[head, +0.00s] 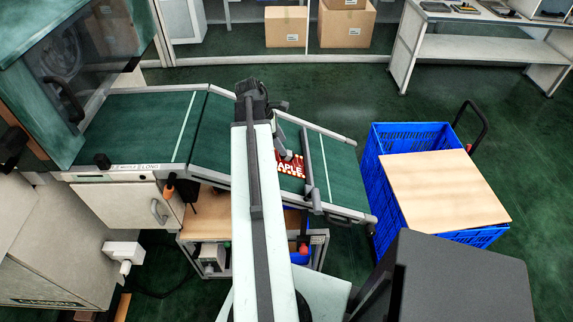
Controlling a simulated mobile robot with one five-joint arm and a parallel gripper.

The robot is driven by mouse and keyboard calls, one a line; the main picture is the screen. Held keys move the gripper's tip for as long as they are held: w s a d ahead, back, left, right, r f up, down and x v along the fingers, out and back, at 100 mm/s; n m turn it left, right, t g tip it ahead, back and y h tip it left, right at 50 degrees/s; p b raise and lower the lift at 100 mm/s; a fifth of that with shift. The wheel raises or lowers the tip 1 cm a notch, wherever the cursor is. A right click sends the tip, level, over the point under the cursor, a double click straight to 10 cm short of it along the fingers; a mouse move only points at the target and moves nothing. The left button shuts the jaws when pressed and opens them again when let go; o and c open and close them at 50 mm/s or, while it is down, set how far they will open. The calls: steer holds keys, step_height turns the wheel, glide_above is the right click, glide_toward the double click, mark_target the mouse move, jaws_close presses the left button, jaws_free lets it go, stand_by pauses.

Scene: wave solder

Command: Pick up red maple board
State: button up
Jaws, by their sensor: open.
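The red maple board (292,170) lies on the sloping green conveyor (343,178), just right of my long white arm. It is red with pale "MAPLE" lettering, and its left part is hidden behind the arm. My gripper (284,152) is at the end of the arm, close above the board's upper edge. It is open. Its fingers are small and partly hidden, so I cannot tell whether they touch the board or stand around it.
A metal bar (308,165) crosses the conveyor just right of the board. A blue crate (405,136) with a wooden panel (440,188) on top stands at the right. A machine (70,75) stands at the left. Green floor (350,85) is free behind the conveyor.

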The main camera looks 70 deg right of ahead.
mark_target(288, 160)
steer(key=b+x, duration=0.5)
steer(key=shift+w+a+f, duration=0.15)
steer(key=shift+f, duration=0.1)
steer(key=shift+r, duration=0.1)
jaws_close()
